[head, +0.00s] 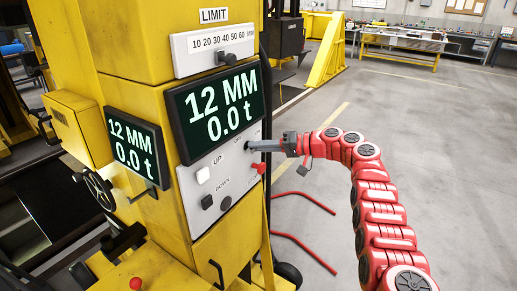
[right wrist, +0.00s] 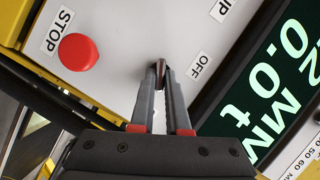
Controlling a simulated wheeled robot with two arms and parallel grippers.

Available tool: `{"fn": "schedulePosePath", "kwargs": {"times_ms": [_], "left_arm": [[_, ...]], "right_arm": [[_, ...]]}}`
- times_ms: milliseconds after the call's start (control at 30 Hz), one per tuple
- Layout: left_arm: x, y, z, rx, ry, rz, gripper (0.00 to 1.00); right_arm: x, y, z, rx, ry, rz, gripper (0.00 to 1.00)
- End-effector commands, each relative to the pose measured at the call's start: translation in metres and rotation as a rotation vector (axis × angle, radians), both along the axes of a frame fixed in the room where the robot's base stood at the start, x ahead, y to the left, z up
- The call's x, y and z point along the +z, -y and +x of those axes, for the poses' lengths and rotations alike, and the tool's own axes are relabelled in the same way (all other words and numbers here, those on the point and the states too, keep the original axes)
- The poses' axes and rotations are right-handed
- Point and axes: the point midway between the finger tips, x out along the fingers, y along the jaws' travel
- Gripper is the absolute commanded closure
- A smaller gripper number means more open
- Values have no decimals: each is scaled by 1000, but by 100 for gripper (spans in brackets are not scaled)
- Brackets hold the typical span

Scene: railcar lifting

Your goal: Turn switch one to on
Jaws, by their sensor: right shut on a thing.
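The yellow lifting unit carries a light grey control panel (head: 225,178) below the large display. My right gripper (head: 250,146) reaches in from the right, at the upper right part of that panel. In the right wrist view, its jaws (right wrist: 160,72) are closed on a small dark switch knob (right wrist: 160,67). An OFF label (right wrist: 202,64) is beside the knob. The jaws hide most of the knob, so its setting cannot be read. No ON label can be made out in the wrist view. My left gripper is not in view.
A red STOP button (right wrist: 78,52) is close to the jaws. White (head: 203,175) and black (head: 207,202) buttons sit at the panel's left. The display (head: 216,112) reads 12 MM and 0.0 t. A limit scale (head: 214,48) is above. Open floor lies right.

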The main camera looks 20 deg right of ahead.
Motion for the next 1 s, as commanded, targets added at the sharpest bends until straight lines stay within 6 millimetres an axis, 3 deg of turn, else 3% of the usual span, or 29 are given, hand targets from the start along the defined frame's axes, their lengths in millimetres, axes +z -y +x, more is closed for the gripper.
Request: {"fn": "schedulePosePath", "kwargs": {"times_ms": [367,400,533,867,1000], "left_arm": [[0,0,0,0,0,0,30],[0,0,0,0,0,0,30],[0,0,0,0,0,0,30],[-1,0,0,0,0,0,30],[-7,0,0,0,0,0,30]], "right_arm": [[0,0,0,0,-3,4,100],[0,0,0,0,-4,5,81],[0,0,0,0,-3,4,58],[-1,1,-1,0,-3,3,56],[0,14,-7,-3,-1,3,56]]}}
